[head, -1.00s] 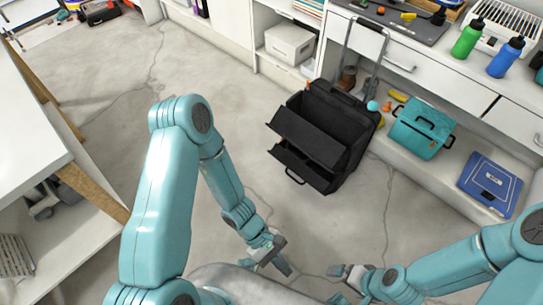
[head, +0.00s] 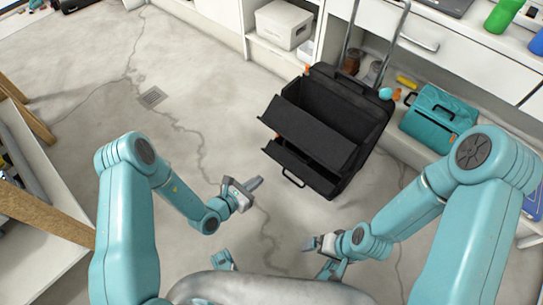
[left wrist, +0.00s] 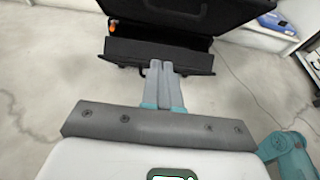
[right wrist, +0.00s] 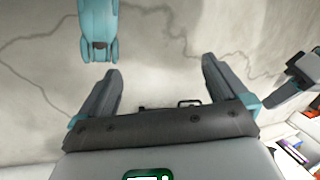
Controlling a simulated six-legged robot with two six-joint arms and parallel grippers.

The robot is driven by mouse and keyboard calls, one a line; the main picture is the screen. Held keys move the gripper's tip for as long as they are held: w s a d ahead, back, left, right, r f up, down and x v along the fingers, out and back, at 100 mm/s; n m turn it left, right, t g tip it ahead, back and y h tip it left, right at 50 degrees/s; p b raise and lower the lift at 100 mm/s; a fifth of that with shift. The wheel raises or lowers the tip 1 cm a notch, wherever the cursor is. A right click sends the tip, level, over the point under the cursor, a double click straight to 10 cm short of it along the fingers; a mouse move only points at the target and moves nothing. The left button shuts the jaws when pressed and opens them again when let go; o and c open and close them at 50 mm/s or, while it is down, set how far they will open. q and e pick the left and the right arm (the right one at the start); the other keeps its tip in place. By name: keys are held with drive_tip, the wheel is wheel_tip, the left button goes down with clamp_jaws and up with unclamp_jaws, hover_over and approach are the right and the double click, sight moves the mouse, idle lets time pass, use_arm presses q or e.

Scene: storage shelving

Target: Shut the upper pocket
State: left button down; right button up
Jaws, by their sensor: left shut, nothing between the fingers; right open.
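A black wheeled case (head: 360,110) stands on the floor with its long handle up. Its upper pocket (head: 308,134) hangs tilted outward, open. The lower pocket (head: 299,168) below it is also tilted out, with a small handle at its front. My left gripper (head: 257,183) is shut and empty, short of the case's front, apart from the pockets. In the left wrist view its closed fingers (left wrist: 163,66) overlap the front of the case. My right gripper (head: 308,245) is lower, further from the case; in the right wrist view its fingers (right wrist: 160,72) are spread with nothing between them.
A teal bag (head: 440,118) and small loose items sit on the low shelf right of the case. A white box (head: 284,24) stands behind it. White shelving with a wooden edge (head: 45,215) is at the left. The floor (head: 150,60) left of the case is clear.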

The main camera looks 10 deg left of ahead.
use_arm(q)
drive_tip(key=r+b+x, duration=0.1)
drive_tip(key=b+x, duration=0.1)
drive_tip(key=x, duration=0.4)
drive_tip(key=w+r+b+x, duration=0.1)
drive_tip(key=b+x, duration=0.2)
drive_tip(key=x, duration=0.3)
drive_tip(key=shift+w+d, duration=0.25)
drive_tip(key=shift+d, duration=0.05)
drive_tip(key=shift+r, duration=0.2)
